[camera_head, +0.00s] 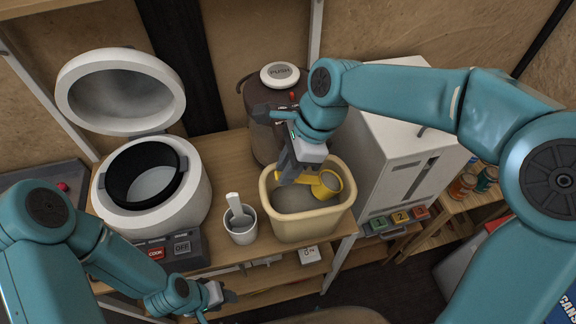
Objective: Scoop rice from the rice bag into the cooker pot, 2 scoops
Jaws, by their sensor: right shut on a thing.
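The rice cooker (118,212) stands at the left of the wooden counter with its lid (120,92) raised. Its black inner pot (120,178) is open, with a pale grey bottom. A cream-yellow open-topped container (303,229), apparently the rice bag, stands right of centre with a greyish fill inside. My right gripper (292,176) is over its back part, shut on a yellow scoop (309,182). The scoop's round cup is at the right, at or just above the fill; contact is unclear. My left gripper (221,294) is low at the counter's front; its jaw gap is unclear.
A white cup (241,234) with a pale utensil stands between cooker and container. A dark dispenser (262,137) with a PUSH top stands behind the container. A white box-shaped appliance (387,160) is close on the right. Jars (463,186) stand on a right-hand shelf.

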